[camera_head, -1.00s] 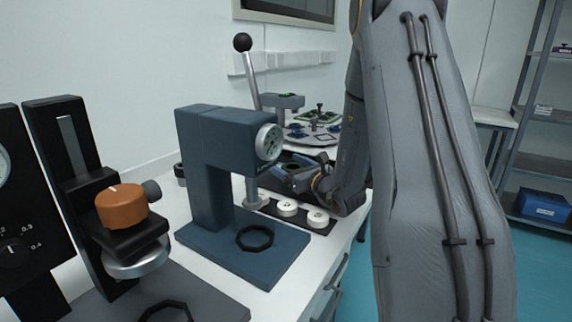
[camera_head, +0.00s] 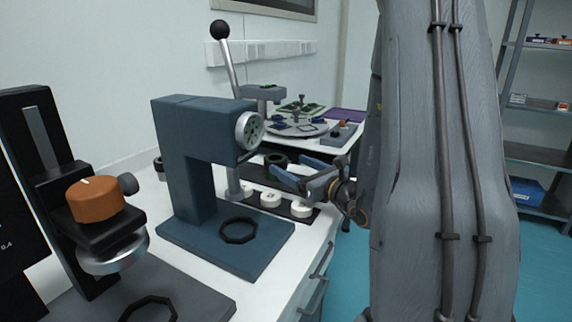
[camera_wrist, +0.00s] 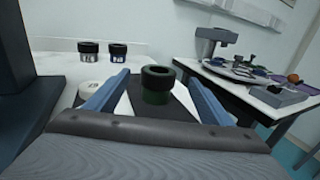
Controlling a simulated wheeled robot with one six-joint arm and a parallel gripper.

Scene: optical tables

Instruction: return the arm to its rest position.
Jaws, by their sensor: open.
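My gripper (camera_head: 286,174) is open, its two blue fingers pointing left over the white bench beside the blue press. The wrist view shows the fingers spread with nothing held between them (camera_wrist: 158,78). A dark green cylinder with a black ring top (camera_wrist: 158,84) stands upright just beyond the fingertips, framed between them in that view. A black ring top (camera_head: 276,160) also shows behind the gripper in the head view. My arm is extended down the right side of the head view and hides part of the scene behind it.
The blue press (camera_head: 205,135) stands close left of my gripper. White discs (camera_head: 270,199) sit on a dark strip below the fingers. An orange-knobbed stand (camera_head: 95,200) is at front left. A shelf rack (camera_head: 535,152) stands at right, with open teal floor before it.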

